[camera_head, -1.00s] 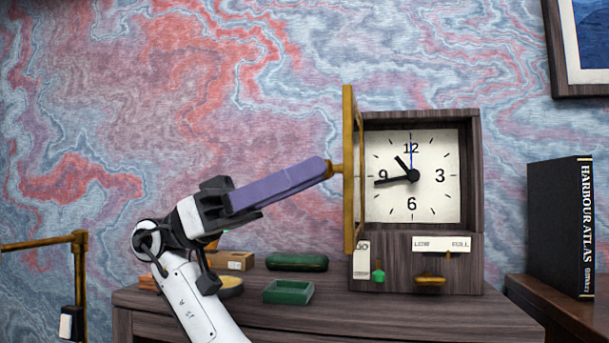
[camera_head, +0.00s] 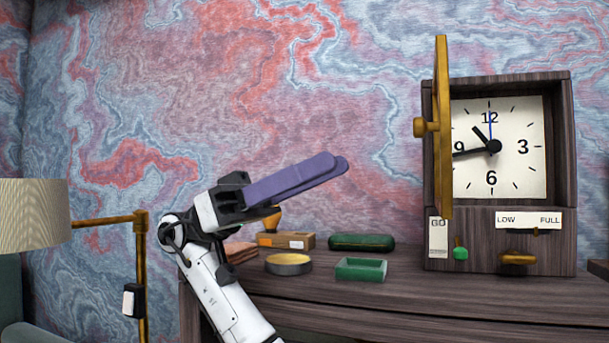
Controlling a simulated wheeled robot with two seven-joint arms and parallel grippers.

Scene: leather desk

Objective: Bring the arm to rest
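The clock's brass-framed door (camera_head: 443,130) stands swung open, nearly edge-on, at the left of the dial (camera_head: 523,170). Its knob (camera_head: 421,127) faces the gripper, with clear space between them.
On the desk (camera_head: 400,300) are a green tray (camera_head: 361,276), a green case (camera_head: 361,242), a round brass dish (camera_head: 288,266) and a small cardboard box (camera_head: 286,240). A lamp (camera_head: 32,215) with a brass arm stands at the left.

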